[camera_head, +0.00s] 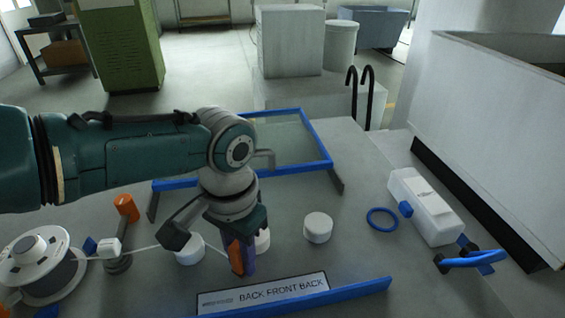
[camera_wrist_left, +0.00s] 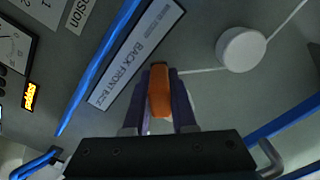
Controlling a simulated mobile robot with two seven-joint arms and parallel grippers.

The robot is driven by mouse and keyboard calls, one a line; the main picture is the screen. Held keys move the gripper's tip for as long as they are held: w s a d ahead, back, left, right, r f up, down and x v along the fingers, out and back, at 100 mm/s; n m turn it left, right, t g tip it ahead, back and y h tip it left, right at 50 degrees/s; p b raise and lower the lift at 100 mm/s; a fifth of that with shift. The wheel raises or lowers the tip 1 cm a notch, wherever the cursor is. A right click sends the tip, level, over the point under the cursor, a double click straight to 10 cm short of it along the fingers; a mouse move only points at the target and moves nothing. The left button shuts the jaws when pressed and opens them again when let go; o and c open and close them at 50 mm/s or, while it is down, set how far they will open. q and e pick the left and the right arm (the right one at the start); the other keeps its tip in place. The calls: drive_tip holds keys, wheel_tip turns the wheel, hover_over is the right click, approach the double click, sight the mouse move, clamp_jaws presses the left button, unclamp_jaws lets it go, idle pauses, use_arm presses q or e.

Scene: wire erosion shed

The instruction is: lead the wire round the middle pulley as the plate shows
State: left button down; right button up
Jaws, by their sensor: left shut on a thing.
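My left gripper (camera_head: 240,262) is shut on an orange tab (camera_wrist_left: 159,92) at the wire's end, low over the table. The white wire (camera_head: 140,249) runs from the spool (camera_head: 42,262) past a small white guide to the left pulley (camera_head: 189,250). In the wrist view it bends round that pulley's (camera_wrist_left: 241,49) back side, away from the plate, then reaches the tab. The middle pulley (camera_head: 263,241) is mostly hidden behind my gripper; the tab is on its plate side. The right pulley (camera_head: 318,227) stands free. The plate (camera_head: 265,294) reads BACK FRONT BACK. My right gripper is out of view.
A blue bar (camera_head: 360,297) edges the plate. A blue frame (camera_head: 322,140) stands behind the pulleys. A blue ring (camera_head: 382,219) and a white box (camera_head: 425,206) lie at the right. An orange-topped post (camera_head: 125,208) stands near the spool. Table between right pulley and ring is clear.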

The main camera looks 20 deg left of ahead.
use_arm(q)
drive_tip(key=d+b, duration=0.1)
drive_tip(key=w+d, duration=0.1)
drive_tip(key=w+d+b, duration=0.1)
drive_tip(key=shift+f+b, duration=0.25)
drive_tip(key=shift+b, duration=0.1)
drive_tip(key=w+d+b, duration=0.1)
drive_tip(key=b, duration=0.1)
drive_tip(key=w+d+b, duration=0.1)
drive_tip(key=d+b, duration=0.1)
drive_tip(key=shift+d, duration=0.15)
drive_tip(key=shift+w+d+r+b, duration=0.15)
drive_tip(key=shift+w+d+b, duration=0.1)
drive_tip(key=shift+d+b, duration=0.15)
drive_tip(key=shift+r, duration=0.1)
